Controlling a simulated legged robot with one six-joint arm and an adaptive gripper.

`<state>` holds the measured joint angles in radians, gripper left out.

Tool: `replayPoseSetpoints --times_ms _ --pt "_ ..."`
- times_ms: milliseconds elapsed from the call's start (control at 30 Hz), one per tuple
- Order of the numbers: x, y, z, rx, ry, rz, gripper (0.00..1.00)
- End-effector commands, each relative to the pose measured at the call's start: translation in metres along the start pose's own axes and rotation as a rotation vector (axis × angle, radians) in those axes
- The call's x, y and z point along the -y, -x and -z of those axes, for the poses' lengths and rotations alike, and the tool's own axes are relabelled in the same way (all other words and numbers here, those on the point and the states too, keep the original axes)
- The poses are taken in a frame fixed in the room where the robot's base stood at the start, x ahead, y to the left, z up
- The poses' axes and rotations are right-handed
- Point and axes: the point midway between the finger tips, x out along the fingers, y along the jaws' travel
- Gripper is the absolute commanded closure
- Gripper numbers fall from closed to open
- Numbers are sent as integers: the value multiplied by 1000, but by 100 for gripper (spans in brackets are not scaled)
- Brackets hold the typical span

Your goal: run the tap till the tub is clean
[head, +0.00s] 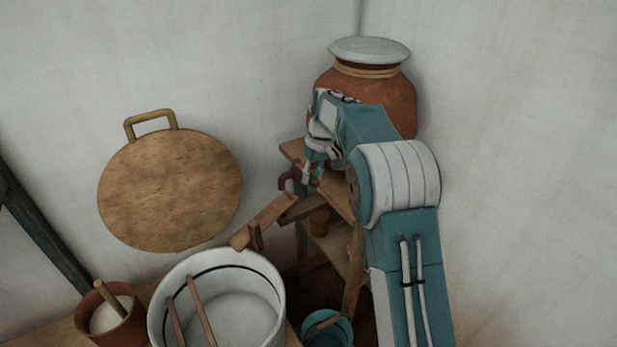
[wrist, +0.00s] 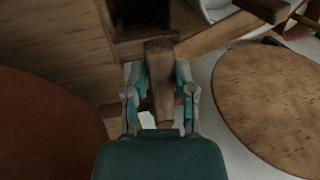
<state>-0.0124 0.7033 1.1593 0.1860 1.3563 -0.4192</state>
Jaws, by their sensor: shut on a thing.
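A large clay pot (head: 400,98) with a white lid stands on a wooden stand; its brown side also shows in the wrist view (wrist: 45,130). A dark wooden tap (head: 287,180) sticks out below it, above a wooden trough (head: 268,216) that slopes towards the white tub (head: 268,275). My gripper (head: 312,176) is at the tap. In the wrist view, my gripper (wrist: 159,84) is shut on the wooden tap handle (wrist: 159,62), one finger on each side. Two wooden sticks lie across the tub, and its inside looks pale grey. I cannot make out flowing water.
A round wooden board (head: 170,190) with a handle leans on the wall behind the tub. A clay cup (head: 118,333) with white contents stands left of the tub. A teal bucket (head: 340,333) stands low to its right. The stand (head: 356,265) is close below my arm.

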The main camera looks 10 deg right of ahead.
Motion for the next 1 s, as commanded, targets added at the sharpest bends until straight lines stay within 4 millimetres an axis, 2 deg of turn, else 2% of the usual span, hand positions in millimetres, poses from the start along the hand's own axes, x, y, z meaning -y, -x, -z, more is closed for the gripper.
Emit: replayPoseSetpoints --times_ms 567,600,633,667,1000 --pt "-3 0 2 -2 27 -2 100" --pt "-3 0 2 -1 27 -2 48" --pt "-3 0 2 -1 27 -2 34" --pt "-3 0 2 -1 27 -2 31" --pt "-2 1 0 2 26 -1 31"
